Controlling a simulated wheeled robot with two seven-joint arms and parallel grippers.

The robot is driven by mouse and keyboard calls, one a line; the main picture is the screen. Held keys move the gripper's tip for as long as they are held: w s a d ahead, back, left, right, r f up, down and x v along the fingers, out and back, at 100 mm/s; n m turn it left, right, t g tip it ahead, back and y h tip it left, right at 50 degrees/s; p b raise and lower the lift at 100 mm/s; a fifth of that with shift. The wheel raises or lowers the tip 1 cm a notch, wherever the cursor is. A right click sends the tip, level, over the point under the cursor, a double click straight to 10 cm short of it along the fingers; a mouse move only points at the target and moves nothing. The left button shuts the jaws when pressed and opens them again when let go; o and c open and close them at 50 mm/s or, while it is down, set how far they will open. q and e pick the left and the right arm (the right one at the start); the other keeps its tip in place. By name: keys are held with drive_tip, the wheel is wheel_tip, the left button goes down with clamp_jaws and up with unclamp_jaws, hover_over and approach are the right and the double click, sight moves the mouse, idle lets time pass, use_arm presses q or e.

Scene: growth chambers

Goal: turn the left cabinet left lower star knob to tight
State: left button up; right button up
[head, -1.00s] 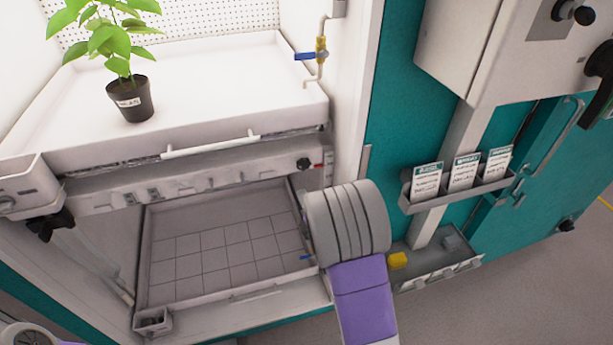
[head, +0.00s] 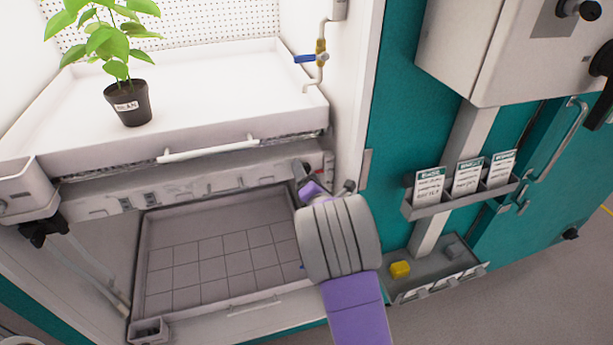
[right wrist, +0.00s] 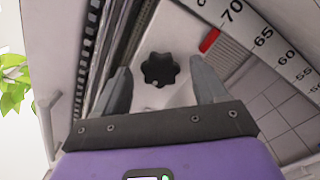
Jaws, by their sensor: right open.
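A black star knob (right wrist: 160,70) sits on a pale bracket and shows between my right gripper's fingers in the right wrist view. The right gripper (right wrist: 161,88) is open, with one finger on each side of the knob and visible gaps to it. In the head view the right gripper (head: 324,180) is at the right end of the rail under the white tray, and hides most of that knob's place. Another black knob (head: 42,230) is at the rail's left end, far from the gripper. My left gripper is not in view.
A scale strip (right wrist: 262,38) with a red mark (right wrist: 209,40) lies right of the knob. A potted plant (head: 129,103) stands on the white tray (head: 215,85). A lower tiled tray (head: 215,255) is beneath. A card holder (head: 460,195) and a bin with a yellow block (head: 400,269) are to the right.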

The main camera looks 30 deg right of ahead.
drive_tip(key=shift+c, duration=0.3)
drive_tip(key=c, duration=1)
drive_tip(key=shift+f+m+b, duration=0.1)
drive_tip(key=shift+m+b, duration=4.8)
drive_tip(key=shift+m, duration=4.1)
